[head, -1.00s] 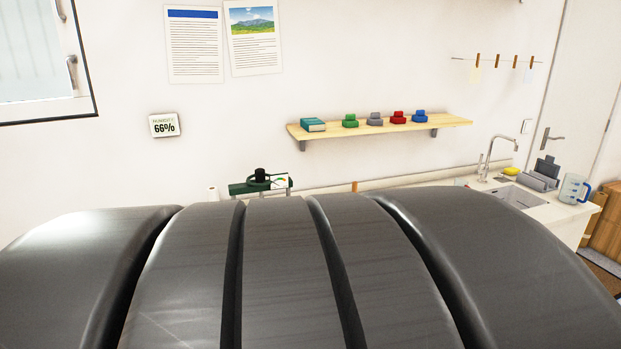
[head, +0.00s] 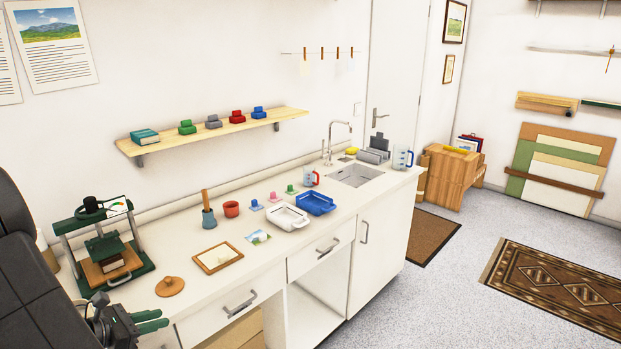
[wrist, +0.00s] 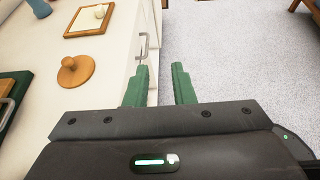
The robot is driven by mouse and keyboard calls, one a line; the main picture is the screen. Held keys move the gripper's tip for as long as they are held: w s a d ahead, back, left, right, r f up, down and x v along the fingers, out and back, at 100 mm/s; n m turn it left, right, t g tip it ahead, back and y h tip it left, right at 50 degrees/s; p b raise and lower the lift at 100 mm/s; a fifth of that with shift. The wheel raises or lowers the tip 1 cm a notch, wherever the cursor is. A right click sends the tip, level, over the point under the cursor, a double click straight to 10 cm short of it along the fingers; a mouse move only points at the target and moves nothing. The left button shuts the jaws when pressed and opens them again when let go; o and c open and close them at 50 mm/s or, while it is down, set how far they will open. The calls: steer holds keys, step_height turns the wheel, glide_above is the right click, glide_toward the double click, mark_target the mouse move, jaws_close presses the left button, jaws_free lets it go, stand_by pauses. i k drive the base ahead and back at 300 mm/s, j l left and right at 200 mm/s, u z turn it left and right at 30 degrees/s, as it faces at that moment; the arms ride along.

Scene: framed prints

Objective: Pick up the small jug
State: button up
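Two clear measuring jugs stand on the white counter in the head view. The one with the red handle (head: 310,179) is by the near-left side of the sink and looks the smaller. The one with the blue handle (head: 402,159) is at the far right end, past the sink. My gripper (head: 158,320) is at the lower left in the head view, by the counter's front edge and far from both jugs. In the wrist view my gripper (wrist: 160,68) has its green fingers apart with nothing between them. No jug shows in the wrist view.
A green press (head: 105,250), a round wooden lid (head: 170,286), a framed board (head: 217,257), a red cup (head: 231,209), a white tray (head: 288,217) and a blue tray (head: 315,202) lie along the counter. A wall shelf (head: 215,134) hangs above. The floor (head: 420,290) in front is open.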

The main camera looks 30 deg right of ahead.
mark_target(309, 172)
steer(key=i+l, duration=0.2)
steer(key=l, duration=0.25)
steer(key=i+l, duration=0.2)
steer(key=l, duration=0.25)
steer(key=i+l, duration=0.2)
steer(key=l, duration=0.25)
steer(key=i+l, duration=0.2)
steer(key=l, duration=0.25)
steer(key=i+l, duration=0.2)
steer(key=l, duration=0.25)
steer(key=i+l, duration=0.2)
steer(key=l, duration=0.2)
steer(key=i+l, duration=0.2)
steer(key=l, duration=0.25)
steer(key=i+l, duration=0.2)
steer(key=l, duration=0.25)
steer(key=u, duration=0.05)
